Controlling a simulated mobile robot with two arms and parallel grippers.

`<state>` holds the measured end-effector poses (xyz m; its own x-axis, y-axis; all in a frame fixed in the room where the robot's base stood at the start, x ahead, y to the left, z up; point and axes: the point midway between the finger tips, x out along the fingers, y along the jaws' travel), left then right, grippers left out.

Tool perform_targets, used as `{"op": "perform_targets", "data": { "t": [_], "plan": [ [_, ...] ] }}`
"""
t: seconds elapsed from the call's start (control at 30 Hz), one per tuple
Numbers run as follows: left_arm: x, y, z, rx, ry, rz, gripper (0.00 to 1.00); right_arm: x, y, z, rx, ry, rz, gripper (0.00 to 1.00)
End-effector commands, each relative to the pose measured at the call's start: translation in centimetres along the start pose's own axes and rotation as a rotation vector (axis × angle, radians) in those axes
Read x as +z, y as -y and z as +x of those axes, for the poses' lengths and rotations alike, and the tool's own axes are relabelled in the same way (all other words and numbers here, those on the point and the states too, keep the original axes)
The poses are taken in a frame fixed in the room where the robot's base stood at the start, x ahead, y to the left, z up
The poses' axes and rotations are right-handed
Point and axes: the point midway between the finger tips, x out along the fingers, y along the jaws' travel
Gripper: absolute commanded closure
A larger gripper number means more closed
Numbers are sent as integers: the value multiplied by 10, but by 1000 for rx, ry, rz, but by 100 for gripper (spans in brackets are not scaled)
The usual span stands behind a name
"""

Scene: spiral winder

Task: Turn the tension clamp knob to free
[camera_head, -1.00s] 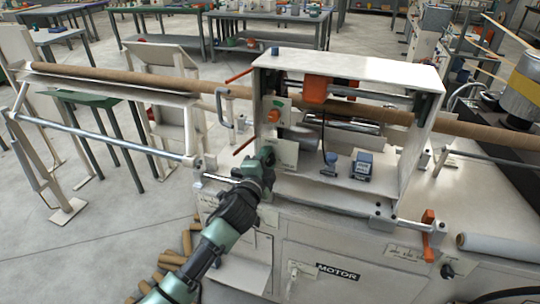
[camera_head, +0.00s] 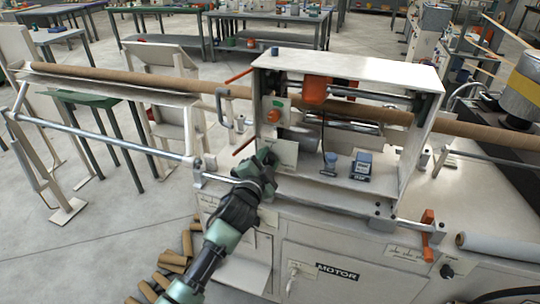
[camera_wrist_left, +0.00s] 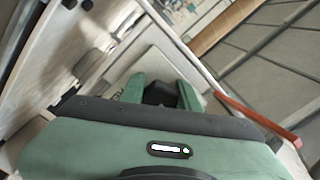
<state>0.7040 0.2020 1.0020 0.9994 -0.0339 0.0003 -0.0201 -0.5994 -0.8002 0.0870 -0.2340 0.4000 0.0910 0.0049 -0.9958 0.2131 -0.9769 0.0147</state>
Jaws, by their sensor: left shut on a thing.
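My left gripper (camera_head: 265,158) is at the front left of the white winder frame (camera_head: 345,66), against a pale plate (camera_head: 285,153). In the left wrist view its two green fingers (camera_wrist_left: 161,92) are closed around a small dark piece, which I take to be the tension clamp knob (camera_wrist_left: 160,91). Most of the knob is hidden by the fingers and the gripper body, and its pointer or markings cannot be read. In the head view the gripper hides the knob. My right gripper is not in view.
A long brown tube (camera_head: 140,82) runs through the frame above my gripper. An orange knob (camera_head: 274,115) sits on a panel just above. A red-orange bar (camera_wrist_left: 255,118) lies close to the right of the fingers. A metal rail (camera_head: 110,142) runs at the left.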

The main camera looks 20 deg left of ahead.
Motion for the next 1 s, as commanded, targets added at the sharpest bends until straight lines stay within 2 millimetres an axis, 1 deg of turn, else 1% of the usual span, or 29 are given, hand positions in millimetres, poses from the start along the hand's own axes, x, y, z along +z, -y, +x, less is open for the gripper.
{"op": "perform_targets", "data": {
  "t": [0.17,0.2,0.27,0.57,0.67,0.77,1.0],
  "plan": [
    [1,-2,0,3,2,-4,100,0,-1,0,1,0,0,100],
    [1,-2,0,3,2,-4,63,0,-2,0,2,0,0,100],
    [1,-2,0,3,2,-3,47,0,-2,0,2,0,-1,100],
    [0,-1,0,1,0,-1,47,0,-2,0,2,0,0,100],
    [1,-1,-6,1,0,0,47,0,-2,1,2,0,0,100],
    [2,-2,-19,2,0,0,47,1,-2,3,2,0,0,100],
    [2,-3,-60,3,1,-1,47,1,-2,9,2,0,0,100]
  ]
}}
